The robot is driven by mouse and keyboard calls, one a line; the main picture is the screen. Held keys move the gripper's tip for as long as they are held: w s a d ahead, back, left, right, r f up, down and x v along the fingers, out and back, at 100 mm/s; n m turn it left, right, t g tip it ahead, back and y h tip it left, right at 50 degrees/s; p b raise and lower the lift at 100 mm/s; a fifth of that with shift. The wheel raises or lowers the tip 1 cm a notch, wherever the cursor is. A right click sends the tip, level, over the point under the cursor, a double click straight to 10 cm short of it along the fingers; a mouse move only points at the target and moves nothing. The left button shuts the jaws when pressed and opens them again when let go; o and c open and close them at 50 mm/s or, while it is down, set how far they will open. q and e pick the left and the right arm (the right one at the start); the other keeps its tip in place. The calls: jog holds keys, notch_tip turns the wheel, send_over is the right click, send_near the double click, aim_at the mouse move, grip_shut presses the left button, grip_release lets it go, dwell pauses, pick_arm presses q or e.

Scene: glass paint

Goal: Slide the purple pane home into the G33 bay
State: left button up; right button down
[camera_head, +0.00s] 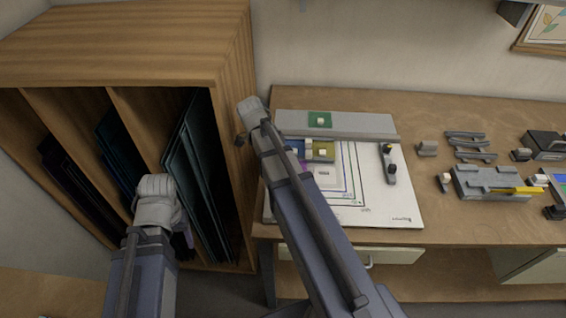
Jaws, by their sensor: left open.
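My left gripper (158,195) is at the open front of the wooden rack (150,70), before the divider between the middle and right bays. Its fingers point away from me and are mostly hidden behind the wrist. A small purple patch (186,238) shows just right of my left wrist, low in the right bay; I cannot tell whether it is the purple pane or whether my gripper touches it. Dark purplish panes (75,180) lean in the left bay. No G33 label is readable. My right gripper (248,118) is by the rack's right side, its fingers unclear.
Teal panes (198,160) lean in the right bay and blue ones (118,150) in the middle bay. The workbench (440,225) holds a white cutting mat (390,210), a grey ruler bar (365,125), small glass pieces and a grey fixture (485,183). My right arm crosses the mat.

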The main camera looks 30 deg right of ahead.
jog(key=shift+w, duration=0.1)
dwell(0.4)
jog(key=c, duration=0.6)
grip_release()
jog(key=shift+r+p, duration=3.55)
jog(key=shift+f, duration=0.1)
